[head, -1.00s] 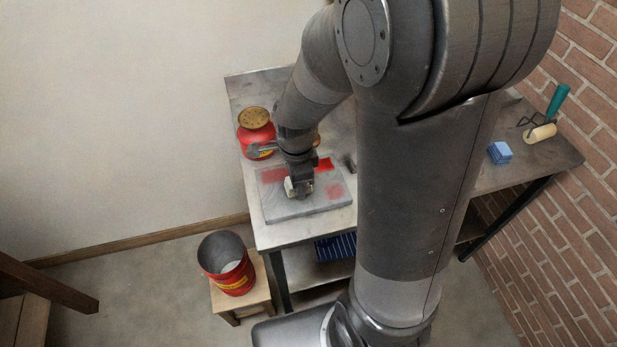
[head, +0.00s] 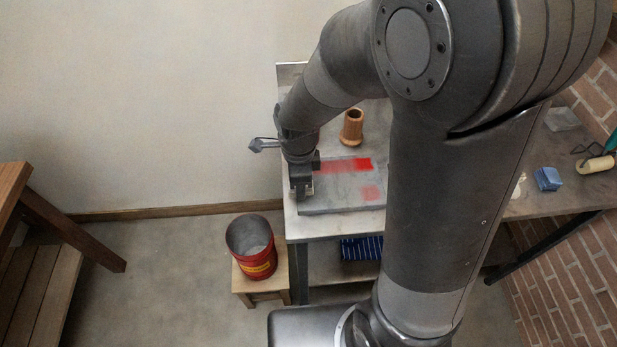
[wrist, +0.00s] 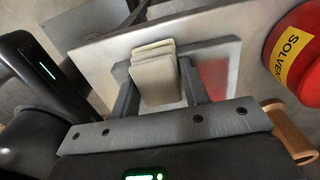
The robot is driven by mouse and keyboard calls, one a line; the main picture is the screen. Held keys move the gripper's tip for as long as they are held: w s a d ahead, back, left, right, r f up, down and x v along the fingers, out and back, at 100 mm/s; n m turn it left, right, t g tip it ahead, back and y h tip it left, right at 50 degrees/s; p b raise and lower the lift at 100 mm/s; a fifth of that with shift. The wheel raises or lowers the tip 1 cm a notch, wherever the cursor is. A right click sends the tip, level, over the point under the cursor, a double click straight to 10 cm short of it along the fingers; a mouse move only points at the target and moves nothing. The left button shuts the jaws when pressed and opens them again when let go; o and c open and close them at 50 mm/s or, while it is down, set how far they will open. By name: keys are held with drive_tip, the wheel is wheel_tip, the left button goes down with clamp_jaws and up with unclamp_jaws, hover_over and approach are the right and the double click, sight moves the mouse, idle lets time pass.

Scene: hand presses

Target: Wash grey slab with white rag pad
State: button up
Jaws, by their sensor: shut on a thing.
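The grey slab (head: 335,200) lies on the workbench. A red band (head: 362,164), bright at its right end and fainter leftward, runs along its far side, with a faint red patch (head: 370,192) at the right. My gripper (head: 302,192) is at the slab's left edge, pointing down. In the wrist view its fingers (wrist: 157,92) are shut on the off-white folded rag pad (wrist: 153,72). The slab (wrist: 222,50) and some red show beside the pad. I cannot tell whether the pad touches the slab. My arm hides part of the slab's left end.
A red solvent can (wrist: 297,55) and a wooden cup (head: 352,128) stand near the slab. A red bucket (head: 252,252) sits on a low stool (head: 243,288) left of the workbench (head: 300,228). A blue block (head: 547,179) and a roller (head: 597,164) lie at the right.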

sight(379, 189)
drive_tip(key=shift+s, duration=0.9)
drive_tip(key=shift+d, duration=9.55)
wheel_tip(379, 189, up, 2)
drive_tip(key=shift+w+r, duration=0.15)
drive_tip(key=shift+r, duration=3)
